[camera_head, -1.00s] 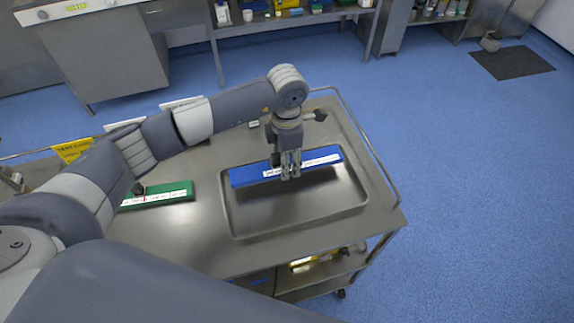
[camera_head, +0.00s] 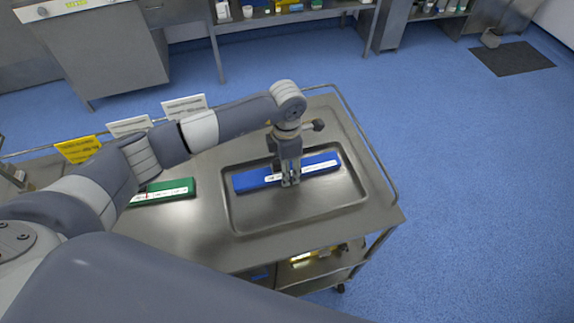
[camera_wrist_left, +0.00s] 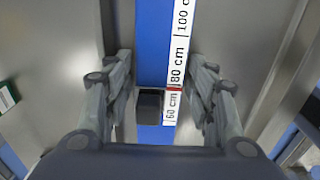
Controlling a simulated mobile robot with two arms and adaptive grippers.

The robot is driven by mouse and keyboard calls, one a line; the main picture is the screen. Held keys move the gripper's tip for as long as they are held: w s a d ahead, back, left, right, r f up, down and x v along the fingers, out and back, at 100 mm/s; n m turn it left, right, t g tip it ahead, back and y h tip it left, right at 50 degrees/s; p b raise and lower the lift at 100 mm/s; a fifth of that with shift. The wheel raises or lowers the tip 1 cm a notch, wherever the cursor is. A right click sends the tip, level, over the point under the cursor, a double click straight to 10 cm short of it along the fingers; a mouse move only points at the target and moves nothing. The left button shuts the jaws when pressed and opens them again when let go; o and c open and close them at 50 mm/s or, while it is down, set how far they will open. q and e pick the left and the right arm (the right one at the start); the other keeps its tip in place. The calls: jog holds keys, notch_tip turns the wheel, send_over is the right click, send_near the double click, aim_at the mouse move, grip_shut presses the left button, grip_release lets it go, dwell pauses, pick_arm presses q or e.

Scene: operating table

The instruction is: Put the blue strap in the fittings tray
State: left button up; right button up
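The blue strap (camera_head: 318,166), with a white measuring scale along it, lies lengthwise in the shallow metal fittings tray (camera_head: 296,228). My left gripper (camera_head: 290,182) points down at its middle. A small dark block (camera_wrist_left: 150,105) shows between the fingers; part of the strap is hidden there. My right gripper is not in view.
A green strap (camera_head: 172,190) lies on the steel trolley top left of the tray, near my left arm. White cards (camera_head: 185,106) and a yellow card (camera_head: 77,149) stand along the back edge. A rail (camera_head: 372,150) borders the right side. Blue floor surrounds the trolley.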

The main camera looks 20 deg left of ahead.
pick_arm(q)
jog(key=shift+r, duration=0.1)
jog(key=shift+r, duration=0.2)
notch_tip(320, 180, up, 12)
jog(key=b, duration=0.3)
jog(key=shift+f, duration=0.15)
